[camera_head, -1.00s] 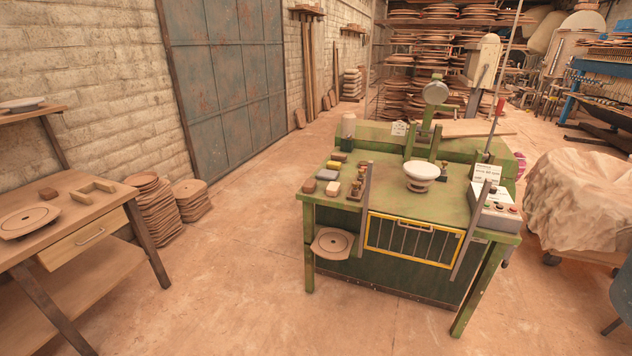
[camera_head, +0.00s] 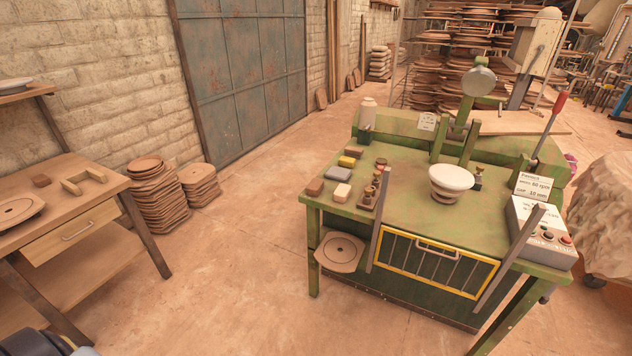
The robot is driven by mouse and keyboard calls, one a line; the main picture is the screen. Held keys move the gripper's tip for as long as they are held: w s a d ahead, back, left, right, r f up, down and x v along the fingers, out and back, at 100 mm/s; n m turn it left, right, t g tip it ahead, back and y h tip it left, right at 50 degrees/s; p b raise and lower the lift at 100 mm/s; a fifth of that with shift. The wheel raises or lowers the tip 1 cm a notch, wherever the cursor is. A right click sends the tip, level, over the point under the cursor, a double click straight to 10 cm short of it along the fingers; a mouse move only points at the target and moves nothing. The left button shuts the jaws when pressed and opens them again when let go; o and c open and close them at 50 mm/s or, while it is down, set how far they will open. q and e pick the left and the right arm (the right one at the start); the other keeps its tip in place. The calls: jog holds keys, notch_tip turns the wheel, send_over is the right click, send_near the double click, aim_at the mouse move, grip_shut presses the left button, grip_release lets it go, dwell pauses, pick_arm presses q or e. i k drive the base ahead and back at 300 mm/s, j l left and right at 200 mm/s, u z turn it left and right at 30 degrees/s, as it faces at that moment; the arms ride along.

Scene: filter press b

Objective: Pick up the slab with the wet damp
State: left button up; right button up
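Neither gripper shows; a dark rounded part, probably of my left arm, enters at the bottom left corner.
The wooden table (camera_head: 98,189) has a drawer. Stacked brown discs (camera_head: 158,195) stand beside it. The floor (camera_head: 235,270) between the tables is clear.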

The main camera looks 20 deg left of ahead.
aim_at(314, 188)
jog(key=i+l+u, duration=0.1)
jog(key=i+u, duration=0.15)
jog(key=i, duration=0.25)
jog(key=i+l+u, duration=0.25)
jog(key=i, duration=0.25)
